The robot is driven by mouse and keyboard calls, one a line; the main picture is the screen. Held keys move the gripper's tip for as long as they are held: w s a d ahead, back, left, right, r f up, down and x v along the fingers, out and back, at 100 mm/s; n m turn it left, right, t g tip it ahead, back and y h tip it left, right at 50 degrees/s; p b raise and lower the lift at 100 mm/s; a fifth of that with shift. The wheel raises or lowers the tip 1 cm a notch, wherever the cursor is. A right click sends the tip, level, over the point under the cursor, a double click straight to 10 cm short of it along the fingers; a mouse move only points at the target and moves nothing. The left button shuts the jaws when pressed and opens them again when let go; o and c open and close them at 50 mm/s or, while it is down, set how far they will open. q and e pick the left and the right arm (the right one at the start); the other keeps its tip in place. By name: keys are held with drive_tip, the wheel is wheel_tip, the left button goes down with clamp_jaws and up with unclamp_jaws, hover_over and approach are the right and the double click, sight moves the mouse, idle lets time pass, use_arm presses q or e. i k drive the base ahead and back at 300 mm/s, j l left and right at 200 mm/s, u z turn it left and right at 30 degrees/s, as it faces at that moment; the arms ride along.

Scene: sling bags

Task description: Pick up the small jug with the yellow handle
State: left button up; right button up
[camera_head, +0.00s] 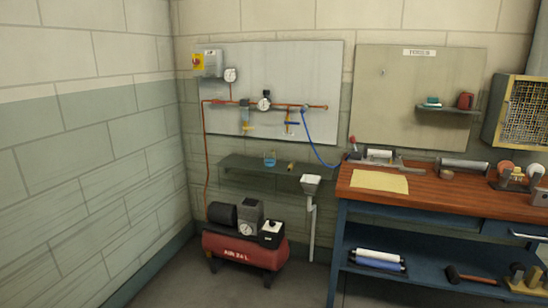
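A small clear container with blue in it (270,159) stands upright on the dark wall shelf (235,168). It looks like a small jug, but it is too small in view to make out the colour of its handle. A small yellowish-brown piece (291,166) sits on the shelf just to its right; I cannot tell whether it is part of the jug. Neither of my grippers is in view.
A red air compressor (240,252) stands on the floor below the shelf. A white funnel with a drain pipe (311,186) is at the shelf's right end. A blue hose (313,145) hangs nearby. A wooden-topped workbench (440,189) stands at right. Floor in front is clear.

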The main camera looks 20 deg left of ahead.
sight(269, 155)
drive_tip(key=i+j+z, duration=0.2)
drive_tip(key=i+j, duration=0.85)
drive_tip(key=i, duration=0.4)
drive_tip(key=i+j+z, duration=0.2)
drive_tip(key=i+j, duration=1.05)
drive_tip(key=i, duration=0.1)
